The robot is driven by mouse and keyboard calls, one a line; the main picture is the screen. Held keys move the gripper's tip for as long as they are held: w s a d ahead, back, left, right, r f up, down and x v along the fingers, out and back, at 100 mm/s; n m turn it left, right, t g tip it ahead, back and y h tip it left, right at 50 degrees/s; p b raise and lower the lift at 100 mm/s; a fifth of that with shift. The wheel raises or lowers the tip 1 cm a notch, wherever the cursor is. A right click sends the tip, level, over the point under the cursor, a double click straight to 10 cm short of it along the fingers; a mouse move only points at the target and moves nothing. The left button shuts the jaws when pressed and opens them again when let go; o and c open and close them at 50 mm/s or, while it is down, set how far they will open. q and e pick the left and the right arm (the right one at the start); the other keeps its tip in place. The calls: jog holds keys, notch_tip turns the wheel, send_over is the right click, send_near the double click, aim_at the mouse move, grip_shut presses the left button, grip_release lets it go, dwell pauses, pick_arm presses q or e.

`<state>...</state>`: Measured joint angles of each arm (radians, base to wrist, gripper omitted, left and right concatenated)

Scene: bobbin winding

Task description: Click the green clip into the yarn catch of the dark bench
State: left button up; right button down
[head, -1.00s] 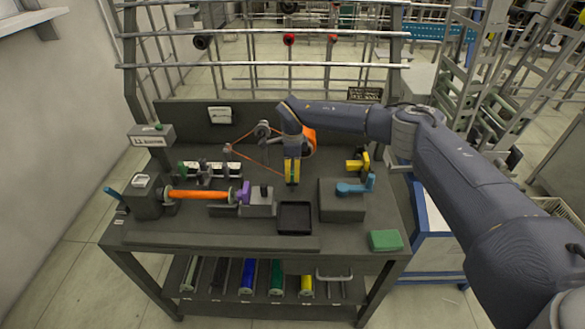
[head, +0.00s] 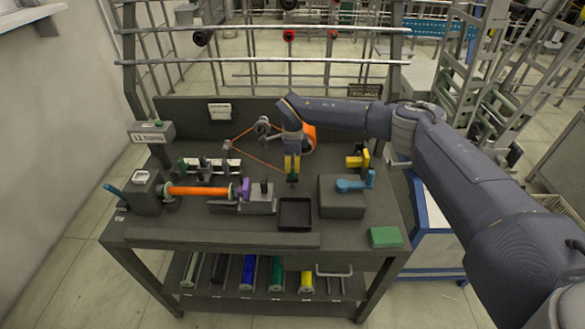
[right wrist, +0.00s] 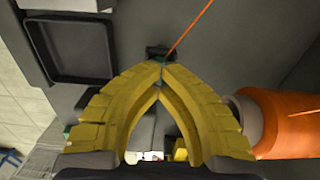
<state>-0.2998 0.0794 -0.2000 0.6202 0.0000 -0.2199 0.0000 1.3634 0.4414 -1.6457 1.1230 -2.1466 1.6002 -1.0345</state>
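The green clip (head: 292,177) sits low on the dark bench (head: 225,240), just below my right gripper (head: 292,168). In the right wrist view, a bit of the green clip (right wrist: 158,58) shows just beyond the yellow fingertips, at a small dark fitting (right wrist: 155,50) that looks like the yarn catch. My right gripper's fingers (right wrist: 162,68) meet at the tips, with nothing clearly held between them. Whether the tips still touch the clip, and how deep the clip sits, I cannot tell. My left gripper is not in view.
Orange yarn (right wrist: 190,32) runs to the fitting. An orange cone (right wrist: 275,120) stands close to the gripper. A black tray (head: 296,215) lies in front, a dark block with a blue handle (head: 355,185) to the right, and an orange-wound bobbin (head: 200,191) to the left.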

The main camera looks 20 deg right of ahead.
aim_at(292, 170)
jog(key=shift+r, duration=2.2)
jog(key=c, duration=2.2)
grip_release()
jog(key=c, duration=1.4)
grip_release()
